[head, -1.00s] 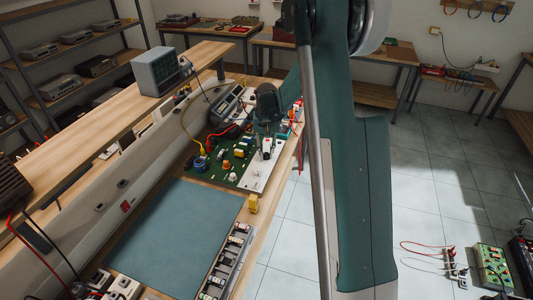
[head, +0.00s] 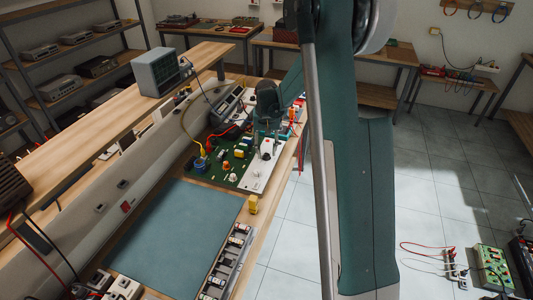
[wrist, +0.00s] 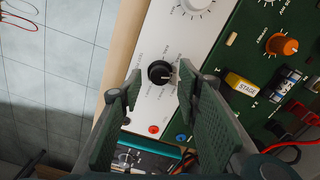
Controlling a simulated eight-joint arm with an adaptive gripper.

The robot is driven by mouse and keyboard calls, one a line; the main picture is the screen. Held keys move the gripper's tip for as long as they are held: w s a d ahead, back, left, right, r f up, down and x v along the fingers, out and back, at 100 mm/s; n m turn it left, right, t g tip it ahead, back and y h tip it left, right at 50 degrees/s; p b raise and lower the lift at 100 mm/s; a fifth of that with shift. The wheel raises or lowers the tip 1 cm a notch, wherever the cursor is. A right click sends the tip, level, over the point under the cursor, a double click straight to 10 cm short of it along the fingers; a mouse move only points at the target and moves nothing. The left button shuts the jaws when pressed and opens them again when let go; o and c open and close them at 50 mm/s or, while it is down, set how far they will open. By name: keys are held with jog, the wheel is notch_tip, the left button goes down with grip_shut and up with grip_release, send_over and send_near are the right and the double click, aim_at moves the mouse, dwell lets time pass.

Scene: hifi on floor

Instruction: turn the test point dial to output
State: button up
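A black round dial (wrist: 159,72) with a white pointer mark sits on the white panel (wrist: 150,45) in the wrist view. Small printed labels surround it, too small to read surely. My gripper (wrist: 160,77) is open, with one green fingertip at each side of the dial. There is a visible gap between the fingertips and the dial, and I cannot tell their height above the panel. In the head view my gripper (head: 267,132) is over the white strip (head: 256,176) beside the green circuit board (head: 222,172); the dial is not clear there.
In the wrist view, an orange knob (wrist: 283,45), a yellow STAGE block (wrist: 241,84), a white dial (wrist: 196,4), a red socket (wrist: 153,129) and a blue socket (wrist: 181,137) are nearby. A blue-green mat (head: 178,233) lies clear on the bench.

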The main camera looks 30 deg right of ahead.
aim_at(266, 156)
notch_tip(266, 156, up, 10)
jog(key=shift+r, duration=0.15)
dwell(0.4)
jog(key=shift+r, duration=0.1)
dwell(0.4)
jog(key=s+a+r+n+t, duration=0.1)
jog(key=s+a+r+t, duration=0.1)
jog(key=s+a+r, duration=0.6)
jog(key=s+a+r+n+t, duration=0.1)
jog(key=s+a+r, duration=0.4)
jog(key=s, duration=0.5)
jog(key=s+a+n+t, duration=0.1)
jog(key=s+a+t, duration=0.1)
jog(key=s, duration=0.8)
jog(key=s+a+n+t, duration=0.1)
jog(key=s+a, duration=0.3)
jog(key=s, duration=0.7)
jog(key=shift+a+f+n+t, duration=0.35)
jog(key=shift+n+t, duration=0.05)
jog(key=shift+t, duration=0.2)
